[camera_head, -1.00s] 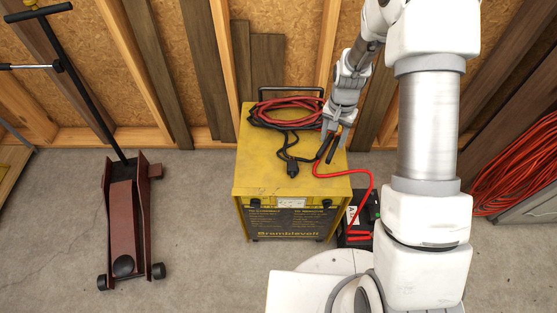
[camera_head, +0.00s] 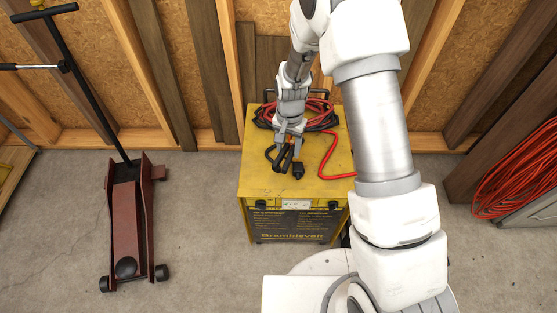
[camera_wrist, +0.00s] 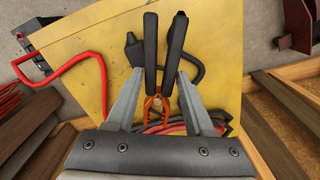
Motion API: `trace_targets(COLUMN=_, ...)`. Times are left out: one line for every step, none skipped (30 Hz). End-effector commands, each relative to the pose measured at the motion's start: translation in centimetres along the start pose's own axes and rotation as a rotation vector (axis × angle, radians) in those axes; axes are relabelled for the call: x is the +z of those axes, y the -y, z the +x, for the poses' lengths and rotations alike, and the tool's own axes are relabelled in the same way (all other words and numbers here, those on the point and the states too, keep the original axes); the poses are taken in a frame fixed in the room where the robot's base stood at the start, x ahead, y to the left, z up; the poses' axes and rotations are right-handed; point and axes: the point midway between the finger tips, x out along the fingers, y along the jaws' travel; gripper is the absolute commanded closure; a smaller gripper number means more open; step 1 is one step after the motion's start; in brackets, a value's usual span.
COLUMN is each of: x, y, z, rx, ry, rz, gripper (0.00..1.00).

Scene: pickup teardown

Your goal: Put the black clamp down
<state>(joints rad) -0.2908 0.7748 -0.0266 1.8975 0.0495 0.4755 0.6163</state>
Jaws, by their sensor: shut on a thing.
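My gripper (camera_head: 289,132) is shut on the black clamp (camera_head: 287,158) over the yellow charger's top (camera_head: 254,178). In the wrist view, the clamp's two black handles (camera_wrist: 150,52) stick out past my gripper's fingers (camera_wrist: 157,95). Its orange jaws (camera_wrist: 157,107) show between the fingers. Whether the clamp touches the charger's top, I cannot tell. A black cable (camera_wrist: 196,62) curves beside the clamp, and a black plug or cable end (camera_head: 298,170) lies close to it.
Coiled red and black cables (camera_head: 322,116) lie at the back of the charger's top. A red cable (camera_head: 333,172) runs right, passing behind my arm. A dark red floor jack (camera_head: 127,225) stands left. The charger's front-left top is clear.

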Motion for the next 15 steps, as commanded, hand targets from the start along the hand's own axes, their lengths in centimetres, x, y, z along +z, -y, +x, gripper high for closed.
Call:
trace_targets(x=0.3, y=1.0, z=0.9, rx=0.000, ry=0.000, rz=-0.004, gripper=1.00)
trace_targets(x=0.5, y=1.4, z=1.1, rx=0.000, ry=0.000, rz=-0.003, gripper=1.00)
trace_targets(x=0.7, y=2.0, z=1.4, rx=0.000, ry=-0.001, rz=-0.003, gripper=1.00)
trace_targets(x=0.7, y=2.3, z=1.6, rx=0.000, ry=-0.001, rz=-0.002, gripper=1.00)
trace_targets(x=0.8, y=2.5, z=1.7, rx=0.000, ry=-0.001, rz=-0.001, gripper=1.00)
trace_targets(x=0.9, y=2.8, z=1.8, rx=0.000, ry=-0.001, rz=0.000, gripper=1.00)
trace_targets(x=0.9, y=2.9, z=1.9, rx=0.000, ry=-0.001, rz=0.000, gripper=1.00)
trace_targets(x=1.0, y=3.0, z=2.0, rx=0.000, ry=0.000, rz=0.000, gripper=1.00)
trace_targets(x=1.0, y=3.0, z=2.2, rx=0.000, ry=0.000, rz=0.000, gripper=1.00)
trace_targets(x=1.0, y=3.0, z=2.4, rx=0.000, ry=0.000, rz=0.000, gripper=1.00)
trace_targets(x=1.0, y=3.0, z=2.7, rx=0.000, ry=0.000, rz=0.001, gripper=1.00)
trace_targets(x=1.0, y=3.0, z=3.3, rx=0.000, ry=0.000, rz=0.001, gripper=1.00)
trace_targets(x=1.0, y=3.0, z=3.8, rx=0.001, ry=0.000, rz=0.001, gripper=1.00)
trace_targets(x=1.0, y=3.0, z=4.3, rx=0.001, ry=0.001, rz=0.001, gripper=1.00)
trace_targets(x=1.0, y=3.0, z=5.0, rx=0.001, ry=0.002, rz=0.001, gripper=1.00)
